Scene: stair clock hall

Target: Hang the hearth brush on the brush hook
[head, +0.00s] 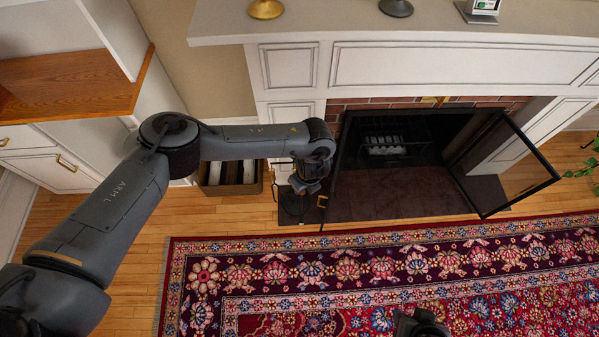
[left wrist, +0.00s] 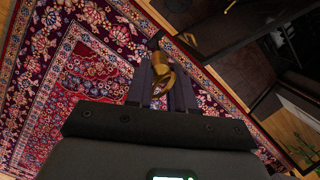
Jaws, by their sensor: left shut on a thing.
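My left gripper (head: 303,190) points down beside the left edge of the fireplace opening. In the left wrist view its fingers (left wrist: 163,92) are shut on a brass-coloured piece, which I take for the hearth brush (left wrist: 162,72). Most of the brush is hidden by the gripper, and its bristles cannot be made out. A dark stand-like shape (head: 297,212) shows under the gripper in the head view, partly hidden. I cannot clearly make out the brush hook. My right gripper (head: 420,326) is partly visible at the bottom edge, its fingers unclear.
The fireplace has a dark hearth (head: 395,197) and a glass door (head: 505,165) swung open to the right. A box of logs (head: 230,190) stands left of the gripper. The mantel shelf (head: 340,22) runs above. A patterned rug (head: 380,270) lies in front.

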